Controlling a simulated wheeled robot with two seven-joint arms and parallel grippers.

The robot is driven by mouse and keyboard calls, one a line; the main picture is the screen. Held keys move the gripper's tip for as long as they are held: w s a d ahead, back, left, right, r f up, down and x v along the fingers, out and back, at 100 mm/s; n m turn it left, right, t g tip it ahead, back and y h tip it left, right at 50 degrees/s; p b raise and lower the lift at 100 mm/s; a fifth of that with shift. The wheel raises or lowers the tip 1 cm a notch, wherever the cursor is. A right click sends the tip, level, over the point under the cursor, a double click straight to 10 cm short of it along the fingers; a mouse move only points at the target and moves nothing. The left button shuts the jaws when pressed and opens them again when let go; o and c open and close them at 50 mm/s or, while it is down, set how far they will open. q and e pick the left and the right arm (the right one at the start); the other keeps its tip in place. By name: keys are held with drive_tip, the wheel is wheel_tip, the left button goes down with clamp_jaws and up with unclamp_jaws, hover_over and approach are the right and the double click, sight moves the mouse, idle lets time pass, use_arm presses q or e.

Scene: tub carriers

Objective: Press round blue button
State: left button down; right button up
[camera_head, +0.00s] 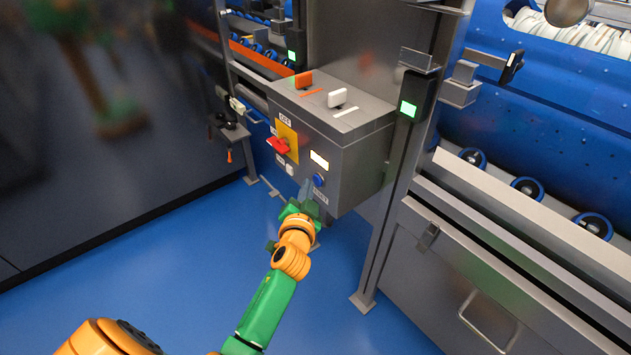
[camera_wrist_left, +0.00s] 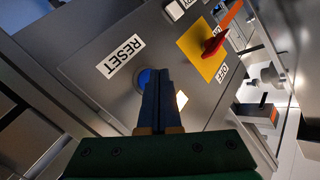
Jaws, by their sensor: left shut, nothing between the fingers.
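The round blue button (camera_head: 319,180) is on the front of a grey control box (camera_head: 360,165), below a lit yellow window. In the left wrist view the blue button (camera_wrist_left: 145,80) is partly hidden behind the fingers, beside the RESET label (camera_wrist_left: 121,58). My left gripper (camera_head: 304,190) is shut and empty, just below and left of the button in the head view. In the left wrist view its closed fingertips (camera_wrist_left: 158,72) overlap the button's right part. I cannot tell whether they touch it. My right gripper is not in view.
A red rotary switch (camera_head: 278,145) on a yellow plate and a white button (camera_head: 290,168) sit beside the blue button. Orange (camera_head: 303,80) and white (camera_head: 337,97) levers stand on the box top. A metal post (camera_head: 385,215) rises at right. Blue floor is clear below.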

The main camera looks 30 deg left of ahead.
use_arm(q)
drive_tip(key=shift+w+d, duration=0.15)
drive_tip(key=shift+w, duration=0.25)
idle(0.3)
drive_tip(key=shift+r, duration=0.1)
drive_tip(key=shift+s, duration=0.35)
drive_tip(key=s+a+p, duration=0.2)
drive_tip(key=s, duration=0.3)
drive_tip(key=shift+s+a, duration=0.3)
